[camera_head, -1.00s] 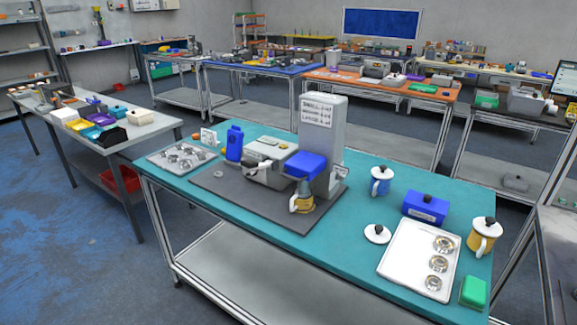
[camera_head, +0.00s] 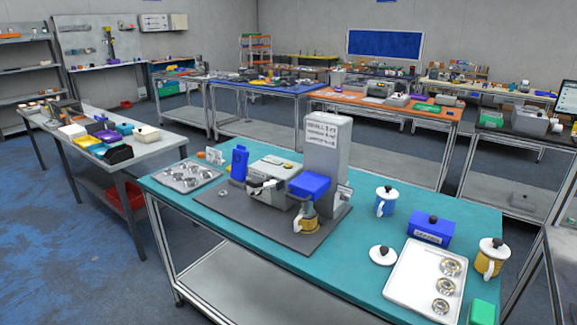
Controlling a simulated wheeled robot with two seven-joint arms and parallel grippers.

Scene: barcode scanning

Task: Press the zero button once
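No button marked zero can be made out at this distance. A teal-topped table (camera_head: 345,236) stands in front of me. On it, a dark mat (camera_head: 250,222) carries a grey machine with a tall column (camera_head: 328,150), a blue block-shaped part (camera_head: 308,185) and a yellow-banded cup-like part (camera_head: 306,224) at its front. A low light-grey box-shaped unit (camera_head: 268,170) adjoins the column on the left. Neither of my grippers is in view.
A white tray with metal cups (camera_head: 410,275), a blue mug (camera_head: 386,202), a blue box (camera_head: 432,229), a yellow mug (camera_head: 489,262) and a green block (camera_head: 482,312) stand at the right. A grey side table (camera_head: 160,138) holds coloured bins. Blue floor (camera_head: 60,240) is open at the left.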

